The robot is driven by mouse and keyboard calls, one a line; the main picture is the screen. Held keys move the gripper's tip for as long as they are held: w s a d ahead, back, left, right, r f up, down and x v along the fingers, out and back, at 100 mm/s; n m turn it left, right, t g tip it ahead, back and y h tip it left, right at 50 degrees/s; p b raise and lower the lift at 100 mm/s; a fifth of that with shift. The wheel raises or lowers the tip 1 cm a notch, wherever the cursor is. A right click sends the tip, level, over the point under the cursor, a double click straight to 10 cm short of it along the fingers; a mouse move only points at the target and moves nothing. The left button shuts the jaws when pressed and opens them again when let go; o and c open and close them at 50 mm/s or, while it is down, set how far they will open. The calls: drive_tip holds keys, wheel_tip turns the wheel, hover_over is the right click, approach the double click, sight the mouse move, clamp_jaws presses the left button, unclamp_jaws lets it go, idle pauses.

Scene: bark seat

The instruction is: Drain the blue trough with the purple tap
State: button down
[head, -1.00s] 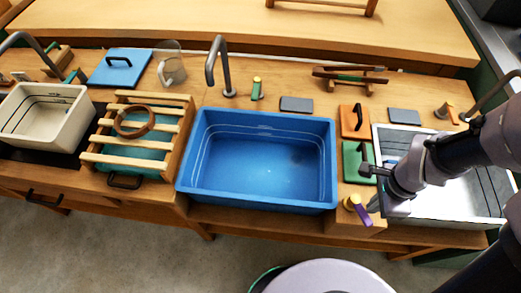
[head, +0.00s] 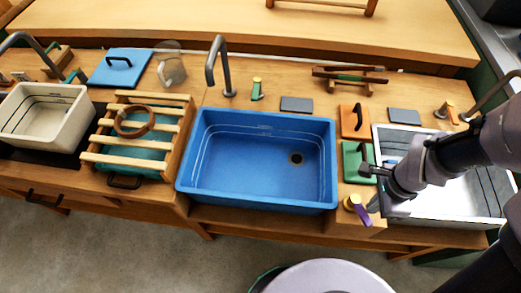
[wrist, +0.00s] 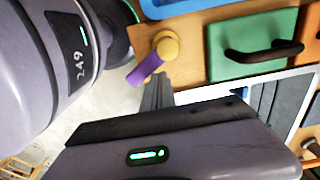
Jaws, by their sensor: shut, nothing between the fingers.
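The blue trough (head: 262,170) sits in the middle of the bench. Its bottom shows clearly, with a dark round drain hole (head: 296,158) at the right, and I see no water in it. The purple tap (head: 361,213) is at the trough's front right corner, a yellow knob with a purple lever pointing down and right. It also shows in the wrist view (wrist: 146,69). My gripper (head: 373,206) is shut and empty, its tips right beside the purple lever. I cannot tell whether they touch it.
A green block (head: 352,170) and an orange block (head: 354,122), both with dark handles, lie right of the trough. A white-grey basin (head: 440,215) lies under my arm. A slatted wooden rack (head: 138,140) and a cream basin (head: 45,118) stand at the left.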

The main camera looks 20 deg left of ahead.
drive_tip(key=shift+w+d, duration=0.75)
drive_tip(key=shift+w, duration=0.3)
drive_tip(key=shift+r, duration=0.1)
wheel_tip(320, 180, up, 6)
drive_tip(key=s+p, duration=0.1)
drive_tip(key=p, duration=0.3)
drive_tip(key=shift+s+p, duration=0.3)
drive_tip(key=shift+s, duration=0.1)
